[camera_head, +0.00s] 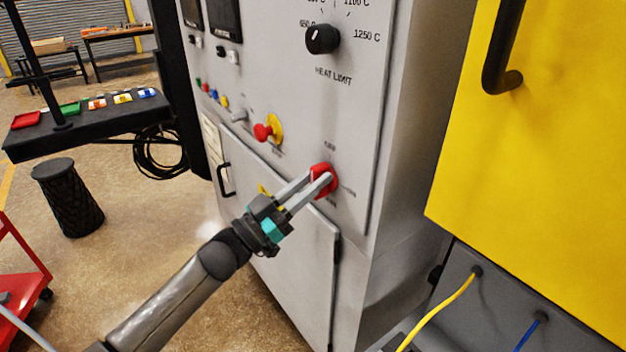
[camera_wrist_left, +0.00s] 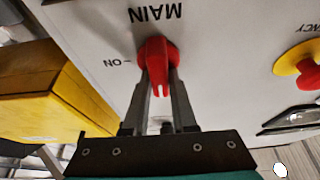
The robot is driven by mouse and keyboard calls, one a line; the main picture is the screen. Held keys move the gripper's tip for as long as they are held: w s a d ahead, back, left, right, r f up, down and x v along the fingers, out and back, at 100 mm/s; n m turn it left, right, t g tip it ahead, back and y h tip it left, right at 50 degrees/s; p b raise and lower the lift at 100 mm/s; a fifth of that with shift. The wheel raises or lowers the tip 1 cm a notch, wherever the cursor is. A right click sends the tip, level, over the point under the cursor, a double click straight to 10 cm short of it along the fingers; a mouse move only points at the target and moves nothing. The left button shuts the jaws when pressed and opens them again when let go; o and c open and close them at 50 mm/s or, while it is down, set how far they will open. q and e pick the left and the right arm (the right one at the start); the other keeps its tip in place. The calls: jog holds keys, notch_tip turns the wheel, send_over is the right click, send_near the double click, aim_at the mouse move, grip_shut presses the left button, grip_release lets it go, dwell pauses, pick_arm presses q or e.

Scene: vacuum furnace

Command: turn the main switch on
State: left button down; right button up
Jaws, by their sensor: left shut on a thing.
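The red main switch (camera_head: 322,181) sits low on the grey control panel in the head view, below the heat limit knob. My left gripper (camera_head: 318,184) reaches it from the lower left with its two fingers on either side of the red handle. In the left wrist view the red switch (camera_wrist_left: 158,62) sits between the fingertips (camera_wrist_left: 159,88), under the upside-down word MAIN, with an ON mark beside it. The fingers are shut on the handle and partly hide it. My right gripper is in neither view.
A red emergency button on a yellow base (camera_head: 269,130) is left of and above the switch. The black heat limit knob (camera_head: 322,39) is higher up. A large yellow cabinet (camera_head: 540,150) with a black handle stands at right.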

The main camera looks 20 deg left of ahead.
pick_arm(q)
jog(key=shift+m, duration=0.5)
jog(key=m+g+h, duration=0.1)
jog(key=m, duration=0.1)
jog(key=m+g+h+b, duration=0.1)
jog(key=m, duration=0.2)
jog(key=shift+f+m+g, duration=0.1)
jog(key=shift+m+g, duration=0.2)
jog(key=m+g, duration=0.1)
jog(key=m, duration=0.2)
jog(key=m+g+h, duration=0.1)
jog(key=m, duration=0.2)
jog(key=shift+s+d+g+b, duration=0.15)
jog(key=shift+g+b, duration=0.2)
jog(key=shift+g, duration=0.05)
jog(key=m+g, duration=0.2)
jog(key=m, duration=0.3)
jog(key=shift+d+f, duration=0.1)
jog(key=shift+f+m+g+y+p, duration=0.1)
jog(key=shift+m+g+y+p, duration=0.2)
jog(key=shift+m, duration=0.9)
jog(key=shift+f+m+g+y+p, duration=0.15)
jog(key=shift+m+g+y, duration=0.25)
jog(key=shift+m, duration=0.8)
jog(key=c, duration=0.7)
grip_release()
jog(key=shift+s, duration=0.1)
